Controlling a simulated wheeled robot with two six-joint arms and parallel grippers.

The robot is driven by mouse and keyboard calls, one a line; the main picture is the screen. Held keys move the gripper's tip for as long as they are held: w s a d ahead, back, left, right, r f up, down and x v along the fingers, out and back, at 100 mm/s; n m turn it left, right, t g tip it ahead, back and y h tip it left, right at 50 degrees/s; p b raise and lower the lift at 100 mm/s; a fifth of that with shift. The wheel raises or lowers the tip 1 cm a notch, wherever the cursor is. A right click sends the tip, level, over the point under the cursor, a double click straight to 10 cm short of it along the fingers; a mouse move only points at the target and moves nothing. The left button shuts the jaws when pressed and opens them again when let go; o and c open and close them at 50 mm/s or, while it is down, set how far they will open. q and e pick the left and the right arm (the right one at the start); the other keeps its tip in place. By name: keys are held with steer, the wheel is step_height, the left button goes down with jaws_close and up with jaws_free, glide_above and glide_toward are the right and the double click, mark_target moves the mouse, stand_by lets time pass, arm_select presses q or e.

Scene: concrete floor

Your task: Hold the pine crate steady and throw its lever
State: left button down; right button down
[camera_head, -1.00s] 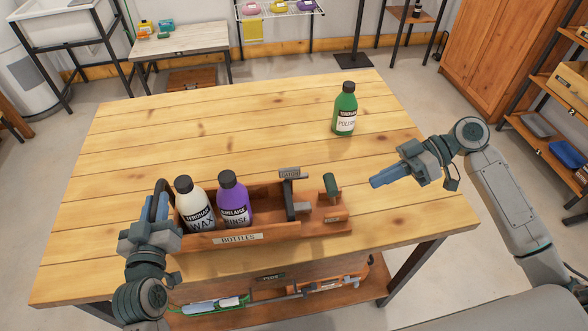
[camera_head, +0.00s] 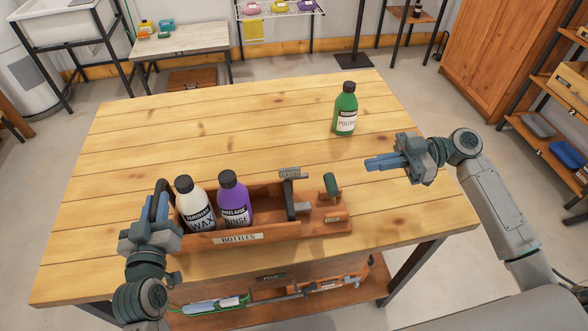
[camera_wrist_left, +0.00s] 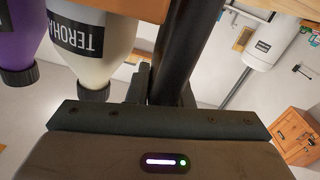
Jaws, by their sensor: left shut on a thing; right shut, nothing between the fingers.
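The pine crate (camera_head: 285,233) stands near the front edge of the table, with a "BOTTLES" label on its front. A white wax bottle (camera_head: 197,208) and a purple rinse bottle (camera_head: 235,203) stand in it; both also show in the left wrist view. A lever with a green grip (camera_head: 330,187) rises at the crate's right end, beside a grey post with a small sign (camera_head: 290,174). My left gripper (camera_head: 160,215) is shut on the dark handle (camera_wrist_left: 180,50) at the crate's left end. My right gripper (camera_head: 370,163) is shut and empty, above the table right of the lever, apart from it.
A green polish bottle (camera_head: 345,112) stands at the back right of the table (camera_head: 210,125). The table's middle is clear. A lower shelf (camera_head: 345,293) under the table holds several items. Shelving stands at the far right.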

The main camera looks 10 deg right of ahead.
mark_target(333, 181)
steer(key=a+f, duration=0.3)
steer(key=a, duration=0.2)
steer(key=shift+w+a+f, duration=0.15)
steer(key=shift+a+f, duration=0.1)
steer(key=shift+a, duration=0.1)
steer(key=shift+w+a+r+h, duration=0.15)
steer(key=shift+a+h, duration=0.65)
steer(key=shift+a, duration=1.1)
